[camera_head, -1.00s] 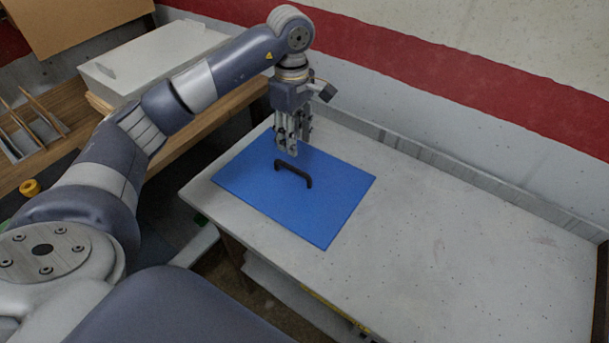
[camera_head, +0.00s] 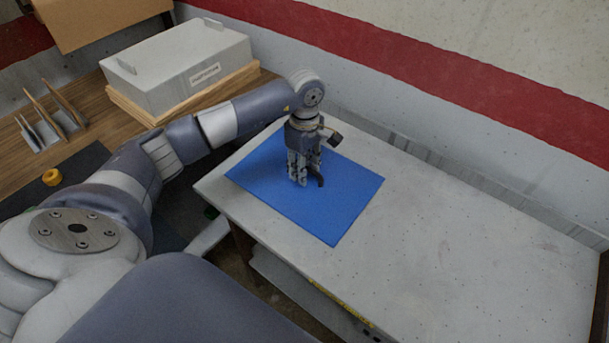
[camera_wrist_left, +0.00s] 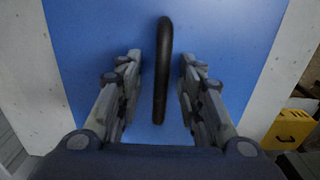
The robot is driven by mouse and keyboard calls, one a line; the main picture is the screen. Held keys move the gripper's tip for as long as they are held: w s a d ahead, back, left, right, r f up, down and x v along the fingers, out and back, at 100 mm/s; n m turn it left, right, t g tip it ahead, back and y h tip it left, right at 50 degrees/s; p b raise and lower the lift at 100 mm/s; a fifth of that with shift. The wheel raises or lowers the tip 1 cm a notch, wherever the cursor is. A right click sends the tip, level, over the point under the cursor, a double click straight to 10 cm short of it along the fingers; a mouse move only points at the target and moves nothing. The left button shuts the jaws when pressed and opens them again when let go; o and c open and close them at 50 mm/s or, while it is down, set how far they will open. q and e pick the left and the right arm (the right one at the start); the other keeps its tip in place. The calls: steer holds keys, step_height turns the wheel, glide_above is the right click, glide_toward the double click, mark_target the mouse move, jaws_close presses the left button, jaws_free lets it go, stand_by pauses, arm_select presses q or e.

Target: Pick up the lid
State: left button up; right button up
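The lid (camera_head: 335,210) is a flat blue rectangular panel lying on the light grey table. Its black bar handle (camera_head: 320,180) is partly hidden behind my left gripper in the head view. My left gripper (camera_head: 303,182) points down over the handle. In the left wrist view the handle (camera_wrist_left: 162,70) runs lengthwise between the two open fingers (camera_wrist_left: 160,95), with a gap on each side. The lid's blue surface (camera_wrist_left: 230,40) shows below and around them. My right gripper is not in view.
A grey lidded box (camera_head: 180,70) on a wooden base stands on the wooden bench at upper left, near a small slotted rack (camera_head: 50,125) and a yellow roll (camera_head: 51,177). The table's right side (camera_head: 470,240) is clear. A wall runs behind.

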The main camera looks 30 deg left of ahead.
arm_select(q)
steer(key=shift+c, duration=1.4)
jaws_close()
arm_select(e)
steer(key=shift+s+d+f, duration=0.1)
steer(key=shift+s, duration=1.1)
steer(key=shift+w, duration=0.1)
